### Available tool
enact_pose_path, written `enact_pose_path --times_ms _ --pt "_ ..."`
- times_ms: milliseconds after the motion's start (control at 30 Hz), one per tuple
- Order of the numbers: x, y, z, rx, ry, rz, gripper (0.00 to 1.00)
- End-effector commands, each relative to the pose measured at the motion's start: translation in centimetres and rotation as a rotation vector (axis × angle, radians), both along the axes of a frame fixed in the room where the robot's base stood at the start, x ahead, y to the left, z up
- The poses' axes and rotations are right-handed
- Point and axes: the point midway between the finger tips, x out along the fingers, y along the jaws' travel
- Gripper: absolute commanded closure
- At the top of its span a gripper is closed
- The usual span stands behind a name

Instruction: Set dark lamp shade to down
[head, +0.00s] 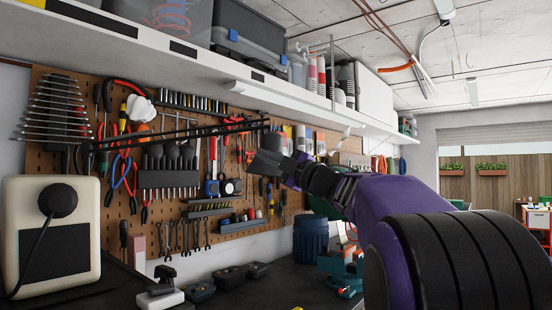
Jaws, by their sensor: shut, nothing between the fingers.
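A thin dark double bar (180,134), which looks like a lamp arm, runs across in front of the pegboard from the left to near the picture's middle. I cannot clearly make out a dark lamp shade; it may be hidden by my gripper or blend in with the dark tools. My gripper (266,163) is on the end of my purple arm, which reaches in from the lower right. Its dark fingers point left and are shut and empty. In the picture it lies just below the right end of the bar; I cannot tell whether they touch.
A pegboard (222,168) full of tools covers the wall, under a white shelf (190,62). A cream box (19,245) with a black round plug stands at the left. A blue ribbed container (310,240) and small dark items (231,276) stand on the dark bench.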

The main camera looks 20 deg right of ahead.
Motion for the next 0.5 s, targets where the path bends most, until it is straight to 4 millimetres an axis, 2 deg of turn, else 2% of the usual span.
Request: enact_pose_path --times_ms 300,500 --pt "5.5 3.6 2.6 0.001 0.0 0.002 1.0" --pt "6.4 1.0 1.2 0.0 0.002 -0.004 1.0"
